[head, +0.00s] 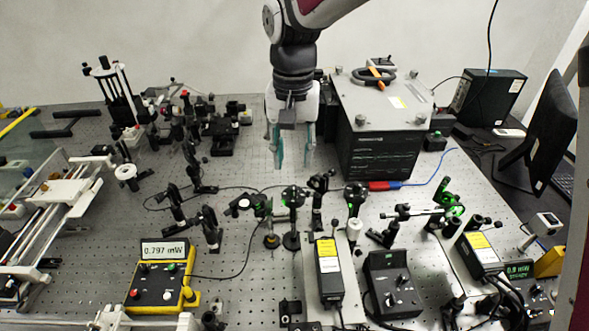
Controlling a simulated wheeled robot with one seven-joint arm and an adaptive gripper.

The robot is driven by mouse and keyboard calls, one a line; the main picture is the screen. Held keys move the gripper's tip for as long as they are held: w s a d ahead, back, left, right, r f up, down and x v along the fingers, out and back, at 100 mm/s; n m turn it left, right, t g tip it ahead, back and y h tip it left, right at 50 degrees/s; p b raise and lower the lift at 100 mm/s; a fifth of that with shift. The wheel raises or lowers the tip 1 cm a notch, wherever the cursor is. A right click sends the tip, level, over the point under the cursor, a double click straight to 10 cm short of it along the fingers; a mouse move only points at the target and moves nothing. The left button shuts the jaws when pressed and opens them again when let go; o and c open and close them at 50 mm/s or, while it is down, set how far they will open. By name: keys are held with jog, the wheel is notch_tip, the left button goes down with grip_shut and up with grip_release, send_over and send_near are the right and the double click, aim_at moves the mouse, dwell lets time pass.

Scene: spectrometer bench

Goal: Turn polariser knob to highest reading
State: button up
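My gripper (293,163) hangs pointing down over the back middle of the bench. Its two teal-tipped fingers are apart with nothing between them. Below it in the picture stand two dark round optic mounts lit green, one left (293,197) and one right (355,194). I cannot tell which mount carries the polariser knob, and no knob marking is readable. The gripper touches neither mount. The yellow power meter (150,297) at the front left shows 0.797 mW on its display (164,250).
A large black box with a grey top (380,145) stands close to the right of my gripper. Posts and mounts crowd the middle of the perforated bench (245,262). A black control box (393,285) and a yellow-labelled laser unit (328,265) stand in front. A blue cable lies at right.

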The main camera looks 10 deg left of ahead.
jog(key=shift+r, duration=2.1)
jog(key=s+d+r+t, duration=0.1)
jog(key=s+d+r, duration=0.25)
jog(key=d, duration=0.55)
jog(key=s+d+r+t, duration=0.2)
jog(key=s+d+r, duration=0.15)
jog(key=d, duration=0.45)
jog(key=s+d+f+t, duration=0.1)
jog(key=s+d+t, duration=0.1)
jog(key=s+d, duration=0.9)
jog(key=shift+s+d+f+m+t, duration=0.2)
jog(key=shift+s+d+m+t, duration=0.1)
jog(key=shift+s+m, duration=0.1)
